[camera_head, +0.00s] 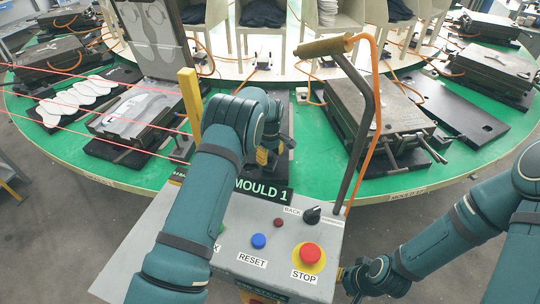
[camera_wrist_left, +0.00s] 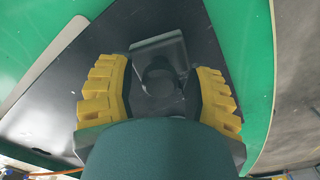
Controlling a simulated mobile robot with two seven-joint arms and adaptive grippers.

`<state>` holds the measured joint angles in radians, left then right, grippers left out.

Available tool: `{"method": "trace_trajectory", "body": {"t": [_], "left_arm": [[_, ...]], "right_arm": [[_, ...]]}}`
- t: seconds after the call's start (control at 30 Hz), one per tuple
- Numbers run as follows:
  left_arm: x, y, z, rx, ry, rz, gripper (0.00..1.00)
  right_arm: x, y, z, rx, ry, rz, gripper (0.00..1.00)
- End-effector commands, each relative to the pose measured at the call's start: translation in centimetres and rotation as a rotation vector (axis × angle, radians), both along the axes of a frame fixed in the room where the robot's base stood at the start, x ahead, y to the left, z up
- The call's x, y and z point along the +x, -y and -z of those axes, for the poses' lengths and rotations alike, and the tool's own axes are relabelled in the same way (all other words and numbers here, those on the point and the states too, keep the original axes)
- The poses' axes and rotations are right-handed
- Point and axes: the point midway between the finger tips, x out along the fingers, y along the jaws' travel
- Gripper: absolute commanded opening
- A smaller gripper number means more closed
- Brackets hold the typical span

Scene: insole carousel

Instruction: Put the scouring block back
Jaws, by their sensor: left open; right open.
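My left gripper (camera_head: 268,155) reaches down over the green carousel, behind the control box. In the left wrist view its yellow fingers (camera_wrist_left: 163,70) are apart. Between them is a small grey squarish piece (camera_wrist_left: 158,48) with a dark round shape in front of it, on or above a dark plate (camera_wrist_left: 70,85). I cannot tell whether this piece is the scouring block or a holder, nor whether the fingers touch it. No other thing is clearly the scouring block. My right gripper (camera_head: 354,281) is low beside the control box, open as far as seen, partly hidden.
The grey control box (camera_head: 190,262) with STOP and RESET buttons stands in front. A bent handle (camera_head: 366,120) with an orange cable rises at its right. An open mould (camera_head: 130,112) with insoles beside it is at left, a closed mould (camera_head: 375,105) at right. Red beams cross left.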

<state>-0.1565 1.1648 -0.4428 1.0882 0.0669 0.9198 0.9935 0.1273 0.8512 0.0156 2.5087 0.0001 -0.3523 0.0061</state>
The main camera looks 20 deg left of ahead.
Motion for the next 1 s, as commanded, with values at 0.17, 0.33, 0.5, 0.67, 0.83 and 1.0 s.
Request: {"method": "trace_trajectory", "body": {"t": [0.17,0.33,0.5,0.67,0.83,1.0], "left_arm": [[0.1,0.0,-1.9,0.0,0.004,0.0,0.52],[0.1,0.0,-5.3,0.0,0.004,0.0,0.52],[0.1,0.0,-8.8,-0.001,0.003,0.0,0.52],[0.1,0.0,-11.1,0.0,0.002,-0.001,0.52],[0.0,0.0,-12.1,0.0,0.0,0.0,0.52],[0.0,0.0,-12.3,0.0,0.0,0.0,0.52]], "right_arm": [[0.1,0.0,-0.4,0.0,0.003,0.002,0.51],[0.2,0.0,-0.8,-0.002,0.006,0.004,0.51],[0.4,0.1,-1.2,-0.002,0.008,0.006,0.51],[0.5,0.1,-1.5,-0.002,0.011,0.008,0.51],[0.5,0.1,-1.5,-0.003,0.011,0.009,0.51],[0.5,0.1,-1.5,-0.003,0.012,0.009,0.51]]}}
